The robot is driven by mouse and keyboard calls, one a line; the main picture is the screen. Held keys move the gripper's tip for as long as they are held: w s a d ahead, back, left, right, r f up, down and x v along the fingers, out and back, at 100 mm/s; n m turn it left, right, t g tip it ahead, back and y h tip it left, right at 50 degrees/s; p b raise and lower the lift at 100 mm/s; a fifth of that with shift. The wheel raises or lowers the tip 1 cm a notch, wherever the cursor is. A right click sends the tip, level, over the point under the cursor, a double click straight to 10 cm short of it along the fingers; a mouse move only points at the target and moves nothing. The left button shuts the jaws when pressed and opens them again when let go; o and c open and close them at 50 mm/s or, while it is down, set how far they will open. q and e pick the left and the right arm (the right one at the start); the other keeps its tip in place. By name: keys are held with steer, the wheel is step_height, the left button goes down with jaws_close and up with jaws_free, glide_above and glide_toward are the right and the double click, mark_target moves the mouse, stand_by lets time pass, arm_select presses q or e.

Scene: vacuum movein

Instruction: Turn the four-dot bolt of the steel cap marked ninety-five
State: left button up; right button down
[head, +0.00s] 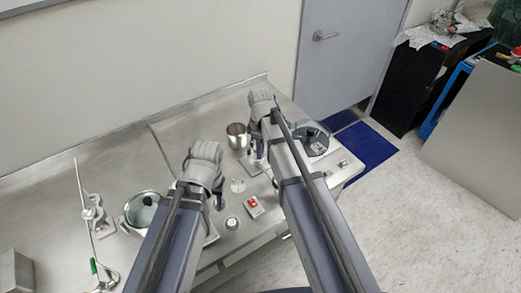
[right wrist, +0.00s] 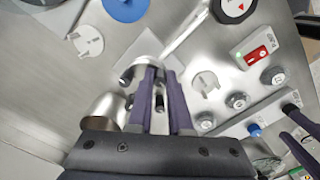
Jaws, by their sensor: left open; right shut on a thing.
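My right gripper (head: 257,148) is over the steel bench, beside a steel cup (head: 237,136). In the right wrist view its dark fingers (right wrist: 160,82) are shut at a rounded steel part (right wrist: 147,67) with small dark pegs or bolts near it. The fingers hide most of what they hold. A pale bar (right wrist: 185,35) runs from there toward the top; I cannot tell if the two are joined. No ninety-five mark or four-dot bolt is readable in either view. My left gripper (head: 219,201) is open and empty above the bench, further left.
A red switch box (head: 253,207) and a round knob (head: 232,223) are near the bench front. Lidded pots stand at left (head: 143,210) and right (head: 315,140). A rod stand (head: 90,212) is far left. Slotted discs (right wrist: 206,84) and several knobs (right wrist: 273,75) lie around.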

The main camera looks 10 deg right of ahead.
steer(key=m, duration=0.3)
steer(key=shift+m, duration=0.4)
steer(key=m, duration=0.4)
steer(key=shift+m, duration=0.3)
steer(key=m, duration=0.3)
steer(key=shift+m, duration=0.3)
steer(key=shift+a+m, duration=0.1)
steer(key=shift+m, duration=1.7)
steer(key=c, duration=0.8)
jaws_free()
steer(key=shift+c, duration=0.2)
